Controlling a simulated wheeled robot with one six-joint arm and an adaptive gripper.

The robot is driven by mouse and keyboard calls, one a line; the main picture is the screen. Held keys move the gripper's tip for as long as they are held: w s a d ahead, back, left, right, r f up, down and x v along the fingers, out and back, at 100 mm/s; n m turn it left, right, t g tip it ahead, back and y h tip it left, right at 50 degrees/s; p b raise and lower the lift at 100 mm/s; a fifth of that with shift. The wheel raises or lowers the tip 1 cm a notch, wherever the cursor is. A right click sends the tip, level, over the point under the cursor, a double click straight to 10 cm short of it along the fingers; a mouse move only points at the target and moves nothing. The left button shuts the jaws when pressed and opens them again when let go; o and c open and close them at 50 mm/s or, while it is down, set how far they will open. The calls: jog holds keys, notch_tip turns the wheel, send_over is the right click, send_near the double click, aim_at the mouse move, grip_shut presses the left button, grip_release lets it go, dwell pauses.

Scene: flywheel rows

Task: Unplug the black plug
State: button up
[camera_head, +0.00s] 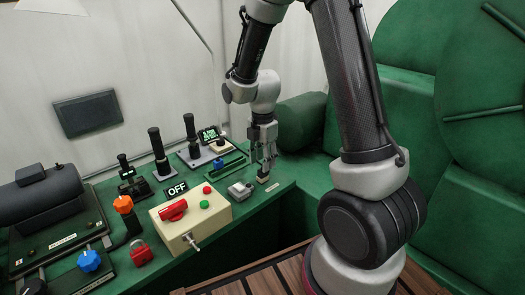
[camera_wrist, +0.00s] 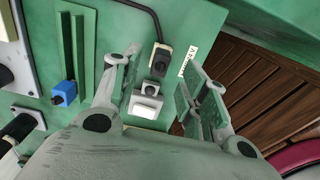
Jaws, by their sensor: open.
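The black plug (camera_wrist: 160,57) has a cable running up and away from its far end. In the wrist view it lies between the tips of my gripper (camera_wrist: 163,68), close to a small grey and white socket box (camera_wrist: 147,103). I cannot tell whether the plug is seated in a socket. My gripper is open, with one finger on each side of the plug and box and a gap on both sides.
A cream box (camera_head: 189,222) with red and green controls stands left on the green desk (camera_head: 268,205). Several joysticks (camera_head: 158,152) and a blue-knobbed slider (camera_wrist: 64,93) are near. A small label (camera_wrist: 189,62) lies right of the plug. The desk edge drops to a wooden floor (camera_wrist: 260,90).

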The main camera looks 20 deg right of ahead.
jog(key=shift+f, duration=2)
grip_shut()
jog(key=c, duration=0.9)
grip_release()
jog(key=shift+r, duration=0.85)
grip_shut()
jog(key=shift+r, duration=1.3)
